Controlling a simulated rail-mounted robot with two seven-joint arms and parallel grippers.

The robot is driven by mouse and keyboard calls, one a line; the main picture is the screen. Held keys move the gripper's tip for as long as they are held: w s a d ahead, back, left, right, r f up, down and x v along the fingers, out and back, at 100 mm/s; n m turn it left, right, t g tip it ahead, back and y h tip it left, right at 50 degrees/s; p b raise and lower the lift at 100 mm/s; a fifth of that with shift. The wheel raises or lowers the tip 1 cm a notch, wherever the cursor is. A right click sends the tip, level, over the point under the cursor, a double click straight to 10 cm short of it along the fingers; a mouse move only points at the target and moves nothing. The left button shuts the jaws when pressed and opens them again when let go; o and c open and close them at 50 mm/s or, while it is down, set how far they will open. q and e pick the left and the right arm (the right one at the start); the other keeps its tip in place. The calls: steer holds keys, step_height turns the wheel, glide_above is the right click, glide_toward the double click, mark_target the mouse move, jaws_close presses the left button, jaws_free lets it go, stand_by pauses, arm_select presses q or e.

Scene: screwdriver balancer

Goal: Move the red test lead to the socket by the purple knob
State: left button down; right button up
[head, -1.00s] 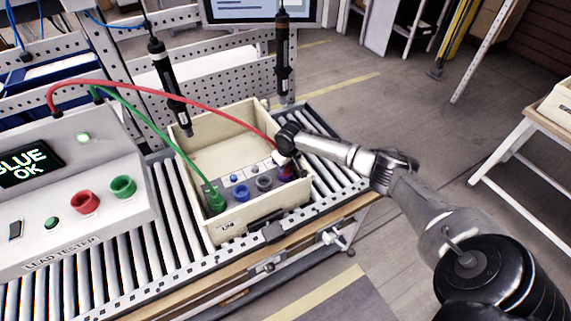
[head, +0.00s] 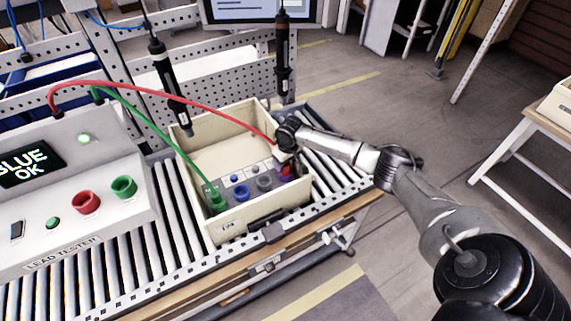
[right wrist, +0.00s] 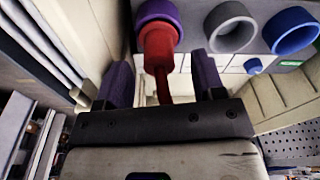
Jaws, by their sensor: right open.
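The red test lead (head: 190,97) arcs from the lead tester to the right end of the socket panel in the cream bin. In the right wrist view its red plug (right wrist: 159,48) has its end at the purple ring-shaped socket or knob (right wrist: 158,10) and looks seated in it. My right gripper (right wrist: 160,82) is open, with one finger on each side of the red plug and gaps between. In the head view my right gripper (head: 283,156) is over that end of the panel and partly hides the plug. My left gripper is not in view.
The cream bin (head: 262,216) stands on the roller conveyor. Grey (right wrist: 230,27) and blue (right wrist: 290,30) rings sit beside the purple one. A green lead (head: 150,125) runs to the panel's left end. Two screwdrivers (head: 168,75) hang above. The lead tester (head: 90,235) reads "BLUE OK".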

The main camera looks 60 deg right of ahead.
step_height(320, 180, up, 11)
steer(key=s, duration=0.1)
steer(key=shift+s+a+r+p, duration=0.15)
steer(key=shift+s+r+p, duration=0.05)
steer(key=shift+p, duration=0.25)
stand_by(0.5)
